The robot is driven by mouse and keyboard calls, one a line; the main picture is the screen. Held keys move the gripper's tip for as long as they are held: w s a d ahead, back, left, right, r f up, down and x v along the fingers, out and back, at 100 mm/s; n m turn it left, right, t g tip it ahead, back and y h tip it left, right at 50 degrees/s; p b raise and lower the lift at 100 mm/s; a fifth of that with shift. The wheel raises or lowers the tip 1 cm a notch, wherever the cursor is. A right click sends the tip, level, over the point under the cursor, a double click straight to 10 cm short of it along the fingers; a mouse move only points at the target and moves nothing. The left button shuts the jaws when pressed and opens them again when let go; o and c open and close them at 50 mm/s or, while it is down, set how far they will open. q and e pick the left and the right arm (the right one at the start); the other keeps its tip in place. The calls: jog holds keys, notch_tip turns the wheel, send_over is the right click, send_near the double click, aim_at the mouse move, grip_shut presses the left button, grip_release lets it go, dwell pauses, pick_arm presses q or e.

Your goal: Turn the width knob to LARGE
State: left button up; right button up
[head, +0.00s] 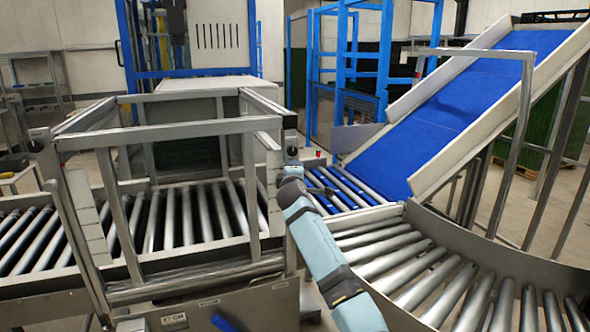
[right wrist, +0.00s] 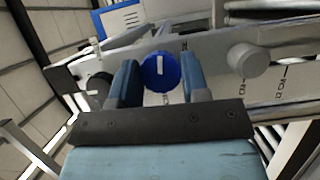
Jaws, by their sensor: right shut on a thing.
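The width knob (right wrist: 162,75) is a round blue knob with a white pointer line, set on a pale grey panel in the right wrist view. The line points nearly straight up in that picture, toward a small dark mark on the panel. My right gripper (right wrist: 158,80) has its two blue fingers on either side of the knob and is shut on it. In the head view my right arm reaches up and left from the bottom, but its fingertips cannot be made out. My left gripper is not in view. The LARGE label cannot be read.
A grey knob (right wrist: 247,60) sits right of the blue one, with scale marks beside it. A dark round knob (right wrist: 97,90) is at left. A metal frame (head: 190,127) stands over the roller conveyor (head: 180,220); a curved roller section (head: 400,260) and blue belt ramp (head: 460,110) lie right.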

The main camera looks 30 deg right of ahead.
jog(key=shift+r+m+g+y+p, duration=0.2)
jog(key=shift+m+g+y+p, duration=0.15)
jog(key=shift+m+p, duration=0.6)
jog(key=shift+m, duration=0.45)
jog(key=shift+f, duration=0.1)
jog(key=o, duration=0.9)
jog(key=shift+o, duration=0.2)
jog(key=b+v, duration=0.1)
jog(key=v, duration=1.2)
jog(key=shift+s+a+r, duration=0.15)
jog(key=shift+s+r, duration=0.05)
jog(key=shift+s, duration=0.15)
